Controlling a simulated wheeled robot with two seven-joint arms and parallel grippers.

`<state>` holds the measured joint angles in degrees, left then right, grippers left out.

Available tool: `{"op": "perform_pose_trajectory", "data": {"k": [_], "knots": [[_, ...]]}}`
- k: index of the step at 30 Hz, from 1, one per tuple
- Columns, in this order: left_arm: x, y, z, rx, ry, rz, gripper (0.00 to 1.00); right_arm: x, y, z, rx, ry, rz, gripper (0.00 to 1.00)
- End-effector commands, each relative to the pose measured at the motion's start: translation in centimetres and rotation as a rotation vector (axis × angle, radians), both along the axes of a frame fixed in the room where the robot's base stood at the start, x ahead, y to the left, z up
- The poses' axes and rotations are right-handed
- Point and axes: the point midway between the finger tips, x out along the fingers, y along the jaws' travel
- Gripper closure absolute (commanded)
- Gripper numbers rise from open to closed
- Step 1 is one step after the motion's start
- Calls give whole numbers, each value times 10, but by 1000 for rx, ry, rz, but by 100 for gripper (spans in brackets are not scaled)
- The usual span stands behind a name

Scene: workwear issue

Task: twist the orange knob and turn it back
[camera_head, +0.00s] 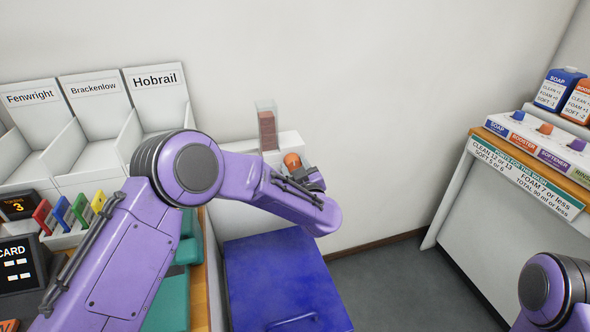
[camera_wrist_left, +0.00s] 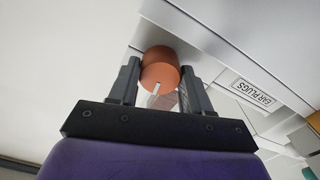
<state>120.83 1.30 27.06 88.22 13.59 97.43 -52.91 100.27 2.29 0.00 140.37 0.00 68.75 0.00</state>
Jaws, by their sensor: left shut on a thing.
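The orange knob (camera_head: 292,161) sits on the front of a white dispenser (camera_head: 290,142) by the back wall. In the left wrist view the knob (camera_wrist_left: 161,70) is a round orange cylinder with a white mark on its face. My left gripper (camera_wrist_left: 156,84) is shut on the knob, one finger on each side. In the head view my left gripper (camera_head: 308,178) is partly hidden by my purple arm. My right gripper is out of the picture; only part of my right arm shows at the lower right.
A clear tube with brown contents (camera_head: 267,130) stands on the dispenser, and a label reading EAR PLUGS (camera_wrist_left: 254,93) is beside the knob. A blue-lidded bin (camera_head: 285,280) stands below. Labelled white bins (camera_head: 160,100) are at left, a soap counter (camera_head: 530,165) at right.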

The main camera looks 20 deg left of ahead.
Motion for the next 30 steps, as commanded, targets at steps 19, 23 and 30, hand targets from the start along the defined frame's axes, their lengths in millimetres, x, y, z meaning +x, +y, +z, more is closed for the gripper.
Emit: {"op": "perform_pose_trajectory", "data": {"k": [19,23,30], "knots": [[0,0,-4,-497,-336,0,82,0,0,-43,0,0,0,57],[0,0,-5,-599,-405,0,82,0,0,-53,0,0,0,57],[-1,0,-6,-789,-532,0,82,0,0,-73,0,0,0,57]]}}
